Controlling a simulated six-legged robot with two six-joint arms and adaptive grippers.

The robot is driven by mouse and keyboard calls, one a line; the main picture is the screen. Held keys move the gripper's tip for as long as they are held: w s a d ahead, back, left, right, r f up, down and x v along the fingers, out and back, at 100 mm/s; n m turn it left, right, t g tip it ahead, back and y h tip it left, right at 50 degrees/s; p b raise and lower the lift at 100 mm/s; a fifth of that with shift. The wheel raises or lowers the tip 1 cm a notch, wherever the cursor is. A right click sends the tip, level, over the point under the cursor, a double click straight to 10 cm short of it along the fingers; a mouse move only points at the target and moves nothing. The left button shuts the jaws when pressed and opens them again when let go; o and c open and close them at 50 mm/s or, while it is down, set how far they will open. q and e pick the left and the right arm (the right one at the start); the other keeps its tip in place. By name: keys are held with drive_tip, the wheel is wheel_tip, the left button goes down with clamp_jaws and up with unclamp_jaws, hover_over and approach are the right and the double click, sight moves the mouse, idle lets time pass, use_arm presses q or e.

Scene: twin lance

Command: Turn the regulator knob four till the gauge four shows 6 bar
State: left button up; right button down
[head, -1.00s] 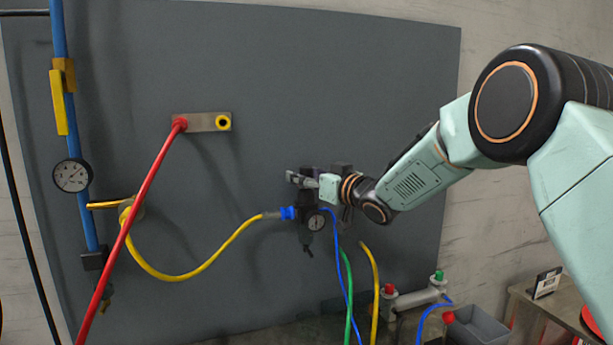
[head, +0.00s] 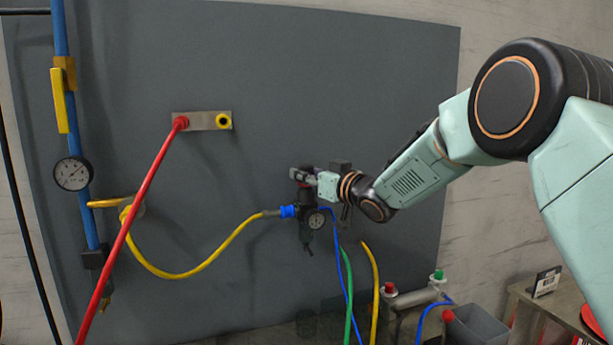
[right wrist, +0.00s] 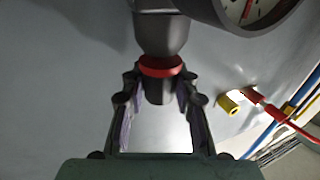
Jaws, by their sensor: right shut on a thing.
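The regulator (head: 306,218) is a dark unit on the grey panel, with a small round gauge (head: 316,220) low on its right side. That gauge is too small to read in the head view. The edge of a gauge dial (right wrist: 246,10) shows at the top of the right wrist view, cut off, and its pressure cannot be told. My right gripper (head: 302,175) is at the top of the regulator. In the right wrist view, its fingers (right wrist: 160,82) are shut around the dark knob (right wrist: 158,92), just below a red ring (right wrist: 160,67). My left gripper is out of view.
A yellow hose (head: 215,258) with a blue coupling (head: 288,212) joins the regulator from the left. Blue, green and yellow hoses hang below it. A red hose (head: 145,198) runs from a bracket (head: 205,121). A larger gauge (head: 73,174) sits on the left pipe.

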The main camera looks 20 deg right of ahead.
drive_tip(key=shift+a+f+m+t+h+b, duration=0.15)
drive_tip(key=shift+m+t+h+b, duration=0.15)
drive_tip(key=shift+m+h+b, duration=0.8)
drive_tip(key=shift+f+m+t+h+b, duration=0.1)
drive_tip(key=shift+m+t+h+b, duration=0.25)
drive_tip(key=shift+h+b, duration=1.3)
drive_tip(key=shift+m+h+b, duration=0.35)
drive_tip(key=shift+m+b, duration=0.2)
drive_tip(key=shift+b, duration=0.4)
drive_tip(key=shift+r+m+h, duration=0.15)
drive_tip(key=shift+m+h, duration=0.35)
drive_tip(key=shift+h, duration=0.3)
drive_tip(key=shift+r+m+h+p, duration=0.15)
drive_tip(key=shift+m+h+p, duration=0.55)
drive_tip(key=shift+h, duration=0.4)
drive_tip(key=shift+m+g+h+p, duration=0.25)
drive_tip(key=shift+m+h+p, duration=0.5)
drive_tip(key=shift+p, duration=0.8)
drive_tip(key=shift+h, duration=0.25)
